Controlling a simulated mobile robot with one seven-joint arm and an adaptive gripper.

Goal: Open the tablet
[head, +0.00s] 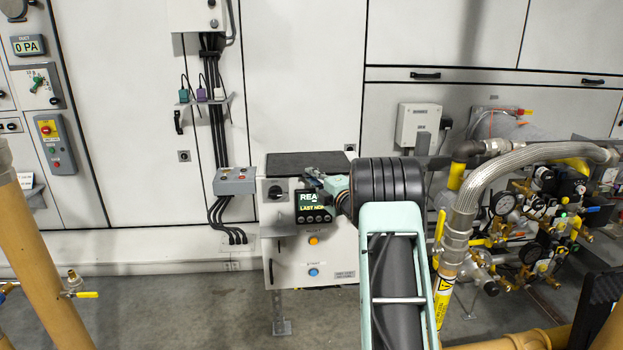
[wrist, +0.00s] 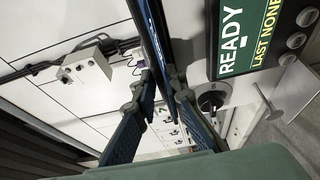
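A dark screen panel (head: 313,206), which may be the tablet, is on the front of the white control box and shows green and white text. In the wrist view the screen (wrist: 250,42) is large at the upper right and reads "READY" and "LAST NONE". My gripper (head: 312,176) is just above the screen's top edge in the head view. No separate tablet is clearly seen.
The white control box (head: 328,255) has an orange and a blue button below the screen and a black dial (head: 276,192) beside it. A dark mat (head: 300,163) covers its top. A grey switch box (head: 235,181) is to the left; pipes and gauges (head: 503,205) crowd the right.

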